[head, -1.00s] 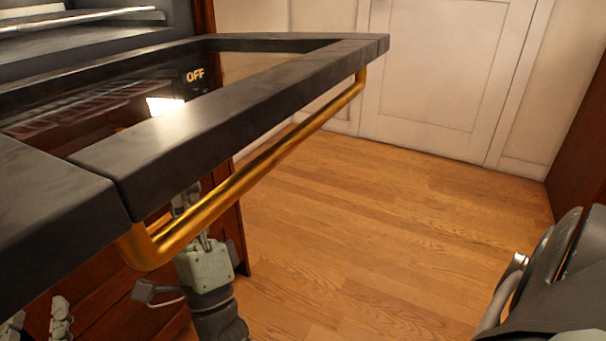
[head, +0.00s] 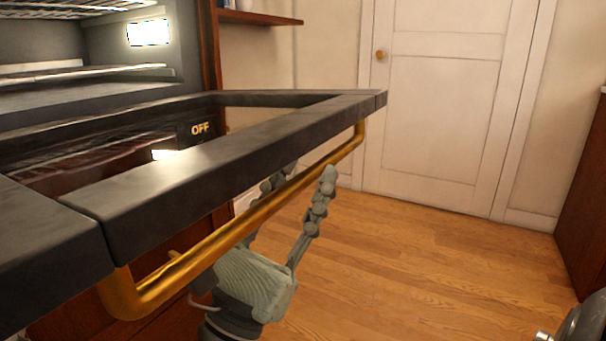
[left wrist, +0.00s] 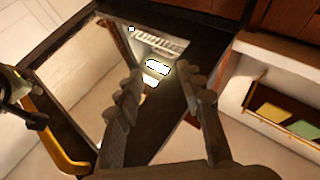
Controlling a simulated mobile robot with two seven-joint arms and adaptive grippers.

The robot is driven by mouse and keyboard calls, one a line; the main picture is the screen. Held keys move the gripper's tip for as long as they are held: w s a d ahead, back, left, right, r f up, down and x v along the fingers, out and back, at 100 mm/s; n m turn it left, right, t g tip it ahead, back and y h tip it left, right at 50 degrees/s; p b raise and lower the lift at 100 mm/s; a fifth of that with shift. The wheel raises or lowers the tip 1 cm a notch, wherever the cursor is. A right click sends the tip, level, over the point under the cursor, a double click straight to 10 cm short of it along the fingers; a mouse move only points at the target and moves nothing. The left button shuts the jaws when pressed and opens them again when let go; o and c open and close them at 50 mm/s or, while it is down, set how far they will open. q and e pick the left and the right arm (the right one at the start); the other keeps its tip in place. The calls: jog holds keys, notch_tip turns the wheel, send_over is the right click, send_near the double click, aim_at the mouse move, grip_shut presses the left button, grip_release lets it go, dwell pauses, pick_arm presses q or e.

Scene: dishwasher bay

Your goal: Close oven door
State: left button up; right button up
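The oven door (head: 190,165) is black-framed with a glass panel and hangs open, roughly level, in the head view. Its gold bar handle (head: 240,228) runs along the outer edge. The handle (left wrist: 50,140) is at the left there.
The lit oven cavity (head: 60,45) with racks is at the upper left. A white room door (head: 440,90) stands behind. The wooden floor (head: 400,260) is clear. The left wrist view shows a compartment (left wrist: 255,100) holding yellow and green items.

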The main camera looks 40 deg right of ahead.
jog(key=shift+d+r, duration=0.1)
jog(key=shift+d, duration=0.05)
jog(key=shift+c, duration=0.6)
grip_shut()
jog(key=shift+r, duration=0.1)
